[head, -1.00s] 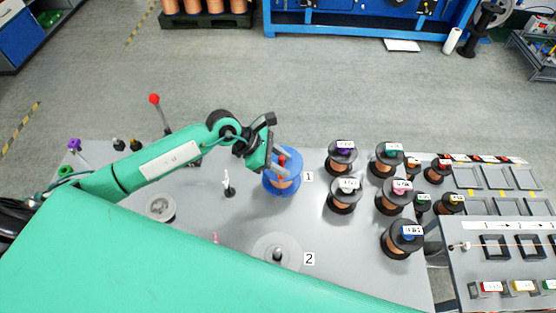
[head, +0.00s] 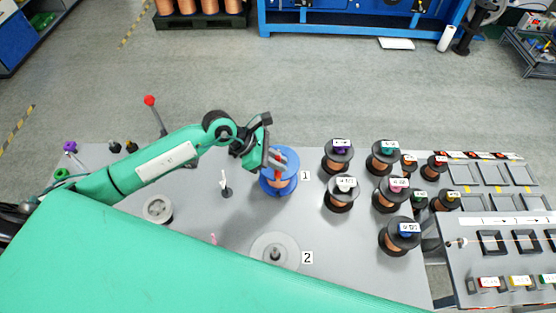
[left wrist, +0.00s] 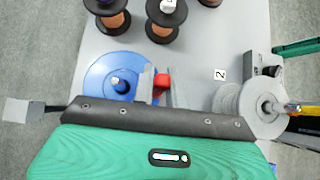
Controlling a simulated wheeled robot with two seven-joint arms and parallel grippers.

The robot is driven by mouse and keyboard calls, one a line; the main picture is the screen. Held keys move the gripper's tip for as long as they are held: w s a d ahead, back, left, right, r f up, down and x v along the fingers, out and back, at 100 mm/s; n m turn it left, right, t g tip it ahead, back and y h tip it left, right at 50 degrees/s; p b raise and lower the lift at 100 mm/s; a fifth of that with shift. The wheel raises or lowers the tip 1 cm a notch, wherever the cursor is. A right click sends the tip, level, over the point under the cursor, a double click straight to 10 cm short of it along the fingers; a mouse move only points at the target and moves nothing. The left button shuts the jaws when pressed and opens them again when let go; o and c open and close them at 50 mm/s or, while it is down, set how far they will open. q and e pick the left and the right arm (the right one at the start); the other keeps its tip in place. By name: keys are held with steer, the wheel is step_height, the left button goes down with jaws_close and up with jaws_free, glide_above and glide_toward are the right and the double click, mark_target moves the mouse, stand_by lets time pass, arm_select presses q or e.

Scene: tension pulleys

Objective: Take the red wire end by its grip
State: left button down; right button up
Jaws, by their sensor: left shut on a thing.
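The red wire end grip (left wrist: 161,82) shows as a small red piece between the fingers of my left gripper (left wrist: 160,88) in the left wrist view. In the head view, my left gripper (head: 277,160) is over the blue spool (head: 270,185) at position 1, shut on the red grip. The blue spool also shows in the left wrist view (left wrist: 100,72), just left of the fingers. The wire itself is too small to make out. My right gripper is not in view.
Several copper spools with black flanges (head: 341,190) stand right of the blue spool. A grey disc (head: 290,243) lies at position 2. A small white post (head: 225,185) stands left of the blue spool. A rack with trays (head: 495,240) is at the far right.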

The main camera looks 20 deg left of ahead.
mark_target(278, 157)
arm_select(q)
steer(key=shift+r, duration=0.3)
steer(key=shift+r, duration=0.35)
steer(key=shift+r, duration=0.15)
stand_by(0.4)
steer(key=shift+r+p, duration=0.4)
steer(key=shift+r, duration=0.45)
steer(key=shift+r, duration=0.35)
